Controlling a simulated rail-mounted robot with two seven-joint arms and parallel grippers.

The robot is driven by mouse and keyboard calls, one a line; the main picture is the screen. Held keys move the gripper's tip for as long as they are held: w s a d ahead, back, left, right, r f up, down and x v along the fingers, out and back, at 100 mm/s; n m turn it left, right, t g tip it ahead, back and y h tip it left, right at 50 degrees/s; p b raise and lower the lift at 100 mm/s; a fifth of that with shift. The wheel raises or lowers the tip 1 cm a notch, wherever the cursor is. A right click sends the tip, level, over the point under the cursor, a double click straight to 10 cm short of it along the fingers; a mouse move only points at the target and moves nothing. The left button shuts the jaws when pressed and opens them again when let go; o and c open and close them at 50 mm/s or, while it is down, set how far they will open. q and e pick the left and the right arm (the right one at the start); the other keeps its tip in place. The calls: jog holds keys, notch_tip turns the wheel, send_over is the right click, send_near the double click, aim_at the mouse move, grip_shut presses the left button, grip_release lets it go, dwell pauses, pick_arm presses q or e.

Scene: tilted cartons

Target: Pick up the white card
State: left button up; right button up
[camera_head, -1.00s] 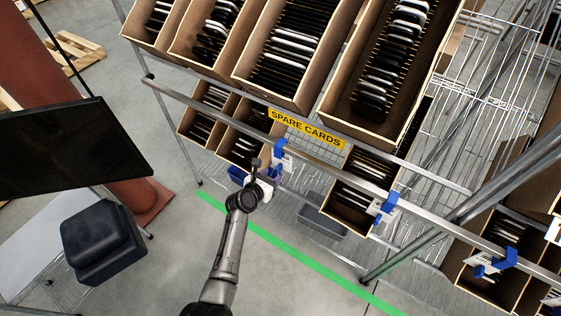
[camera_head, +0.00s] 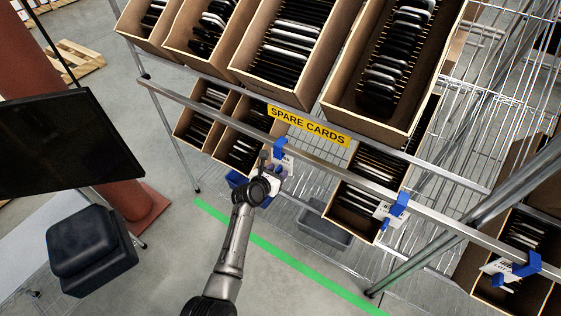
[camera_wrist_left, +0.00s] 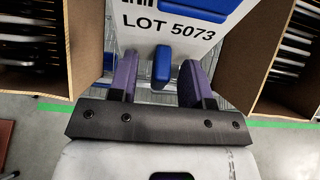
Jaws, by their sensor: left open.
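A white card (camera_head: 284,163) hangs below a blue clip (camera_head: 280,147) on the shelf's front rail, under the yellow SPARE CARDS label. In the left wrist view the card (camera_wrist_left: 205,38) is large and reads "LOT 5073", with a blue piece (camera_wrist_left: 162,66) low on its face. My left gripper (camera_head: 274,172) is at the card in the head view and partly covers it. In the left wrist view its purple fingers (camera_wrist_left: 160,80) are open, one on each side of the blue piece. I cannot tell whether they touch the card. My right gripper is not in view.
Two more white cards (camera_head: 384,212) (camera_head: 494,268) hang from blue clips farther right on the rail. Cartons (camera_head: 352,226) with black and white items stand behind and above the rail. A monitor (camera_head: 62,145) and dark stool (camera_head: 92,250) stand at left.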

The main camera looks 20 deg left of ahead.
pick_arm(q)
grip_shut()
jog(key=shift+r, duration=0.1)
dwell(0.5)
